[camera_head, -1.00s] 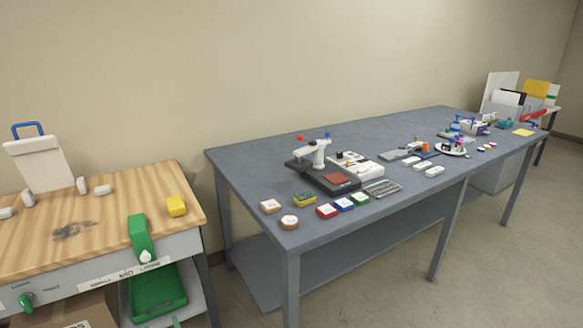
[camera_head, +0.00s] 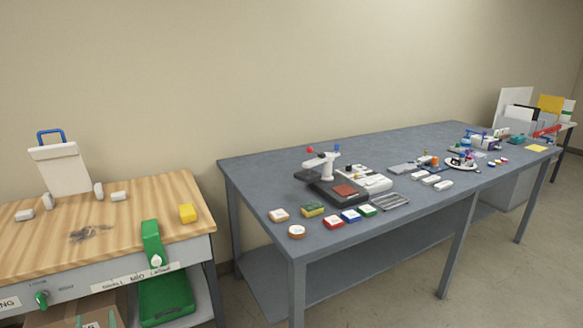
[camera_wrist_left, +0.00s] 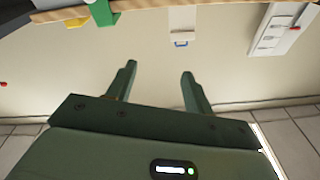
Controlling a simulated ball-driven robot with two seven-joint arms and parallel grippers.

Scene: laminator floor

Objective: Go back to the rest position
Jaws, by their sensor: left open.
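My left gripper (camera_wrist_left: 158,70) shows in the left wrist view with its two dark green fingers spread apart. Nothing is between them, and behind them is only the plain wall. No gripper shows in the head view, and my right gripper is in neither view.
A long grey table (camera_head: 400,142) carries a black-based press (camera_head: 340,190) and several small items. A gap separates them.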

